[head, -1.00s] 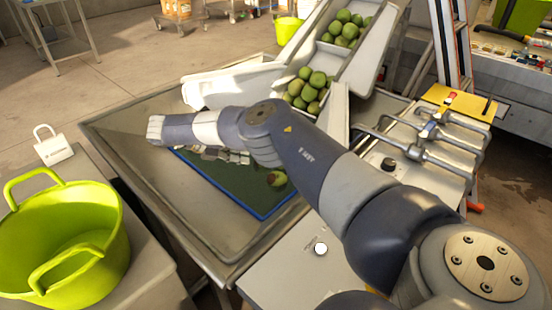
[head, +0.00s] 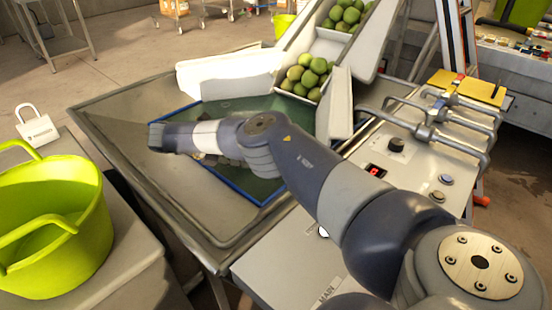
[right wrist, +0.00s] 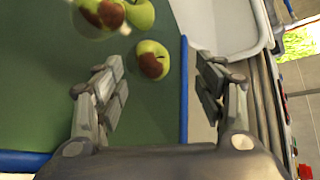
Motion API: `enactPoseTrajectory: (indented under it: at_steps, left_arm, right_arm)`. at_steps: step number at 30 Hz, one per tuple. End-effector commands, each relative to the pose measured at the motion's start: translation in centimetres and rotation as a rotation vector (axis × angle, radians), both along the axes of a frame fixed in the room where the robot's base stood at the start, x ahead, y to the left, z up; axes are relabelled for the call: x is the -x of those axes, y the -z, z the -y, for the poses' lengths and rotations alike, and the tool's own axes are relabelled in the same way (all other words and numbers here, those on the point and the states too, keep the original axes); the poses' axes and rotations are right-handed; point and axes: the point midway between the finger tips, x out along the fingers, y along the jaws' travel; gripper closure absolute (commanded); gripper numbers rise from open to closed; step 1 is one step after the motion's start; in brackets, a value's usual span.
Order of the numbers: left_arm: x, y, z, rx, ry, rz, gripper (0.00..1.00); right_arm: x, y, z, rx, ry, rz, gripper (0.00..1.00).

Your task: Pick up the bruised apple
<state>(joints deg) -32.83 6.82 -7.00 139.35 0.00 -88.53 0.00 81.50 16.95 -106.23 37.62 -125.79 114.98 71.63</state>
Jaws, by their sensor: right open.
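In the right wrist view, a green apple with a brown bruised patch (right wrist: 152,60) lies on the green mat (right wrist: 60,115) near its blue edge. Another apple with a large brown patch (right wrist: 102,13) lies further off, touching or close to a green apple (right wrist: 139,13) cut by the frame's top. In the head view my right arm covers the apples on the blue-edged mat (head: 262,188). My left gripper is not in view.
A metal sorting tray (head: 130,130) surrounds the mat. A white chute (head: 345,85) holding several green apples (head: 306,76) stands behind it. A lime-green tub (head: 50,220) and a white padlock-shaped object (head: 37,130) are at left. A control panel (head: 400,165) with metal bars is at right.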

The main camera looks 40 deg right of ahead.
Motion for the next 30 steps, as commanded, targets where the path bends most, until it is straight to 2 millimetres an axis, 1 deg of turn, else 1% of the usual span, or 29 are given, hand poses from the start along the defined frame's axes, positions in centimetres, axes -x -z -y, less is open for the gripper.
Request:
enactPoseTrajectory:
  at_steps: [1, 2, 3, 6, 7, 9, 14, 17, 21, 24, 30]
  left_arm:
    - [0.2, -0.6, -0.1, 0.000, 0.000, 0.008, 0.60]
    - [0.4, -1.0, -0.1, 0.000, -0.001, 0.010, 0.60]
    - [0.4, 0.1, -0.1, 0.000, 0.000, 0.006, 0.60]
    - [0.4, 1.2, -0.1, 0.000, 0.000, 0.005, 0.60]
    - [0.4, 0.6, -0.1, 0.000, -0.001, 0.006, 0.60]
    - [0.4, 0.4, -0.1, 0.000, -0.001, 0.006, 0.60]
    - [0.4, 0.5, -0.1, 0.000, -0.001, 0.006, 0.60]
    - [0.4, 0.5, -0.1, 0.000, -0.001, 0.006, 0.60]
    - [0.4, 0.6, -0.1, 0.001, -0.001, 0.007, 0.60]
    - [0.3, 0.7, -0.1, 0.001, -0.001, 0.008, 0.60]
    - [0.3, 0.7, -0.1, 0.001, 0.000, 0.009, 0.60]
  right_arm:
    - [0.0, 0.7, 0.0, 0.000, 0.000, -0.001, 0.36]
    - [0.0, 1.0, 0.0, 0.000, 0.000, -0.001, 0.36]
    - [0.1, 2.4, -0.1, -0.002, 0.001, -0.003, 0.36]
    - [0.1, 4.2, 0.0, 0.000, 0.002, -0.002, 0.36]
    - [0.3, 3.7, 0.7, 0.001, 0.005, -0.002, 0.36]
    - [0.6, 4.0, 1.5, 0.001, 0.003, -0.002, 0.36]
    - [0.9, 4.5, 2.2, 0.000, 0.002, 0.000, 0.36]
    - [1.3, 5.0, 3.1, 0.001, 0.002, 0.000, 0.36]
    - [2.1, 6.1, 4.9, 0.001, 0.003, -0.001, 0.36]
    - [2.4, 6.6, 5.8, 0.001, 0.002, -0.001, 0.36]
    - [2.5, 6.8, 6.2, 0.001, 0.001, 0.000, 0.36]
